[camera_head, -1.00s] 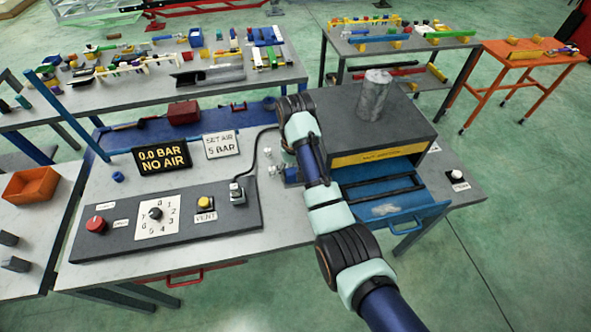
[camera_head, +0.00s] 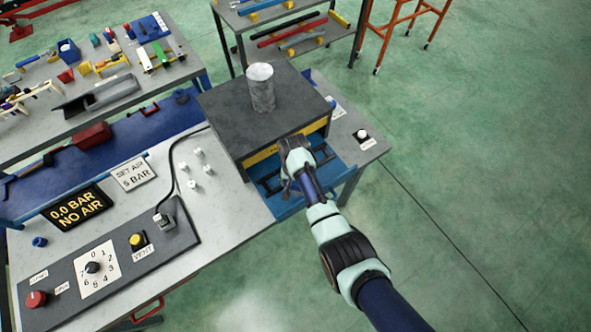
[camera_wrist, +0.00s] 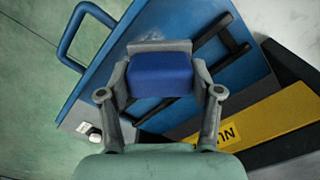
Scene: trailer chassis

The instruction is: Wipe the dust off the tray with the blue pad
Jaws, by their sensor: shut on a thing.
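A blue pad (camera_wrist: 160,75) is clamped between the fingers of my gripper (camera_wrist: 160,88), which is shut on it. The blue tray (camera_wrist: 245,75) is a pulled-out drawer with black bars inside, and it lies beneath the pad in the wrist view. I cannot tell whether the pad touches it. In the head view my gripper (camera_head: 287,180) is over the tray (camera_head: 343,168), at the front of the grey cabinet. The pad is hidden there by my wrist. I cannot make out the dust in the current views; my arm covers part of the tray.
The grey cabinet (camera_head: 225,115) carries a grey cylinder (camera_head: 261,90) on top and a yellow label strip (camera_wrist: 250,115) on its front. The tray's blue handle (camera_wrist: 68,45) sticks out. A control panel (camera_head: 110,260) and small white fittings (camera_head: 194,184) are at the left. Open floor lies right.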

